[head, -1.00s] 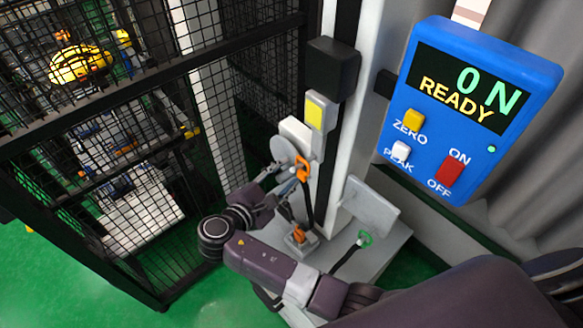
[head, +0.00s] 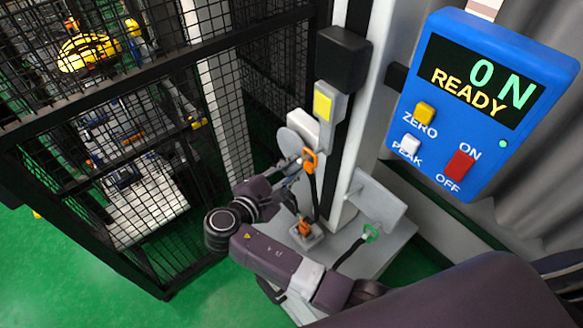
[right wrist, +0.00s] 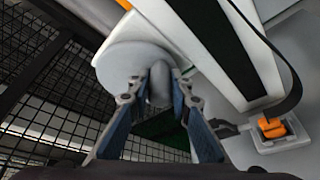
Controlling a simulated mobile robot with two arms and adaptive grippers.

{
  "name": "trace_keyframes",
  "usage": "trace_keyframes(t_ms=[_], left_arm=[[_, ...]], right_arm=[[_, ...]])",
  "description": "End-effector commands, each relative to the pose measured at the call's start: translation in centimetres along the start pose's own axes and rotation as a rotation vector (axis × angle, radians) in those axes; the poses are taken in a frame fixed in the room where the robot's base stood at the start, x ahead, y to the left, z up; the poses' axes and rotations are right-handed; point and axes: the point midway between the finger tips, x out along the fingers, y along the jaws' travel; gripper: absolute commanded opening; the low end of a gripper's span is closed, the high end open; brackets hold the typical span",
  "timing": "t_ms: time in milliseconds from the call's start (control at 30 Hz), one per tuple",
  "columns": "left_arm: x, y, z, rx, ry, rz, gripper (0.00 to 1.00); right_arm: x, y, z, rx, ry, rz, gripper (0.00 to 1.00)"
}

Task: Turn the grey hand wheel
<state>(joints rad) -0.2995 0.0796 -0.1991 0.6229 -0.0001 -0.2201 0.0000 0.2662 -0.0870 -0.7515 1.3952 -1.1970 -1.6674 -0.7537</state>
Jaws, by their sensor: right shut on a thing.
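My left gripper is in neither view.
A black strap with an orange clip (head: 308,160) hangs beside the wheel, above an orange fitting (head: 305,227) on the grey base. A black mesh cage (head: 110,100) stands at left. A blue display box (head: 480,100) reads 0 N READY at right.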

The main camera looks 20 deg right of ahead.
Motion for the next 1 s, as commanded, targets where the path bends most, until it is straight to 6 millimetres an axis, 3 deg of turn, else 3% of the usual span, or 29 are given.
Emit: trace_keyframes(t_ms=[700,1000], left_arm=[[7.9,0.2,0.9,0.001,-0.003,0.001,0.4],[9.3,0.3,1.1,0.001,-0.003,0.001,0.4]], right_arm=[[1.0,-1.7,-2.2,0.437,0.004,0.176,0.0],[1.0,-1.6,-2.4,0.519,0.005,0.208,0.0]])
